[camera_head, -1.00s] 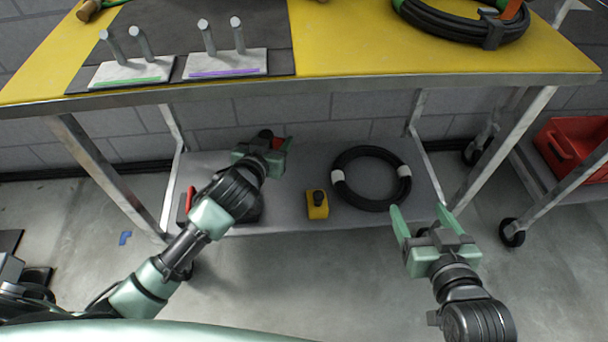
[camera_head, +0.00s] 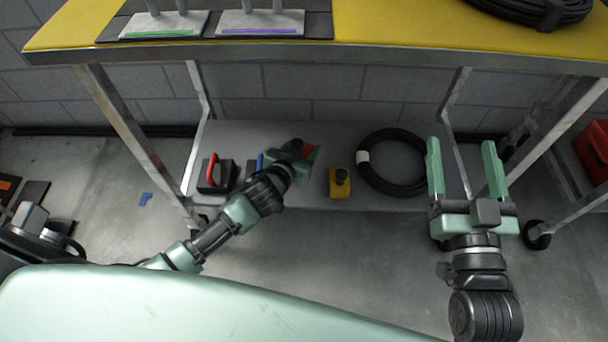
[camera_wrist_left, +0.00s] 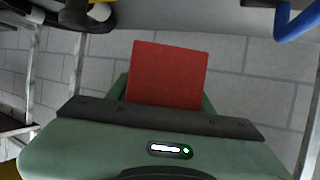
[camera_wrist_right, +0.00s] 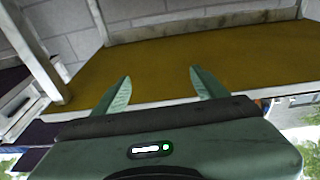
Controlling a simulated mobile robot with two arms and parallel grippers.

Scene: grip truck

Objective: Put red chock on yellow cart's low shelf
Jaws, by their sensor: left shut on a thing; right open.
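The red chock (camera_head: 310,151) is in my left gripper (camera_head: 300,153), which is shut on it. In the left wrist view the red chock (camera_wrist_left: 167,76) shows as a flat red face between the jaws. The gripper and chock are over the grey low shelf (camera_head: 330,135) of the yellow-topped cart (camera_head: 390,54), left of the middle. Whether the chock touches the shelf I cannot tell. My right gripper (camera_head: 464,142) is open and empty in front of the shelf's right end.
On the low shelf are a black box with a red handle (camera_head: 214,172), a blue-handled thing (camera_head: 260,162) partly hidden by my left arm, a yellow box with a black knob (camera_head: 340,184) and a black cable coil (camera_head: 368,185). A red crate (camera_head: 596,150) stands far right.

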